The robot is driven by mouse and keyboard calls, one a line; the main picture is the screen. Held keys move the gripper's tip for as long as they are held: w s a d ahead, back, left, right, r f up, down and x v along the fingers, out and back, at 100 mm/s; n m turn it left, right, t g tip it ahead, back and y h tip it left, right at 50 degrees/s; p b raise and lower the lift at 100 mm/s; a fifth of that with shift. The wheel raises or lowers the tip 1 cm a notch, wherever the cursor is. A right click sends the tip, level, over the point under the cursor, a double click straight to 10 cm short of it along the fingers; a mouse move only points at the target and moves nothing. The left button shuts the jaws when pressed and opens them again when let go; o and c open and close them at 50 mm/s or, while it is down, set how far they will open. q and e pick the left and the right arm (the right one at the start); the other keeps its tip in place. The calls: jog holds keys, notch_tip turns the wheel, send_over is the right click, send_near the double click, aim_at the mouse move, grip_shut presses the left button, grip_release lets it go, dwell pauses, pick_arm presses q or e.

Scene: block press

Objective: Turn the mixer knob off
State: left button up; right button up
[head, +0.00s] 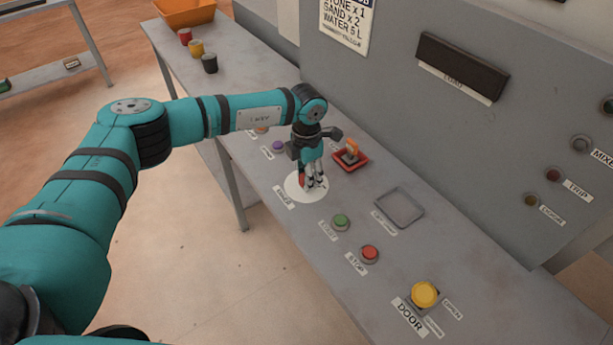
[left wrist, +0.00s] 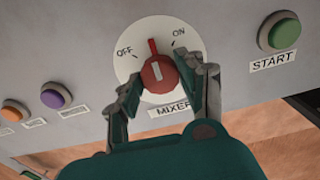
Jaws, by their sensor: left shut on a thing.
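The mixer knob (left wrist: 160,74) is red and sits on a round white dial (left wrist: 190,28) marked OFF and ON, with a MIXER label below. Its red pointer stands between the two words in the left wrist view. My left gripper (left wrist: 166,82) is shut on the knob, with one finger on each side. In the head view, my left gripper (head: 315,182) is down at the white dial (head: 296,192) on the console, and its fingers hide much of the knob. My right gripper is not in view.
A purple button (head: 278,146) is beyond the dial. A red tray (head: 362,163) with an orange-handled thing stands close to the gripper.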

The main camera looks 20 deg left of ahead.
pick_arm(q)
jog(key=n+b, duration=0.1)
jog(key=n, duration=0.3)
jog(key=shift+n, duration=0.3)
jog(key=n, duration=0.4)
jog(key=shift+r+n+b, duration=0.1)
jog(key=shift+n+b, duration=0.2)
jog(key=shift+b, duration=0.1)
jog(key=o, duration=1.1)
jog(key=shift+o, duration=0.2)
notch_tip(320, 180, up, 12)
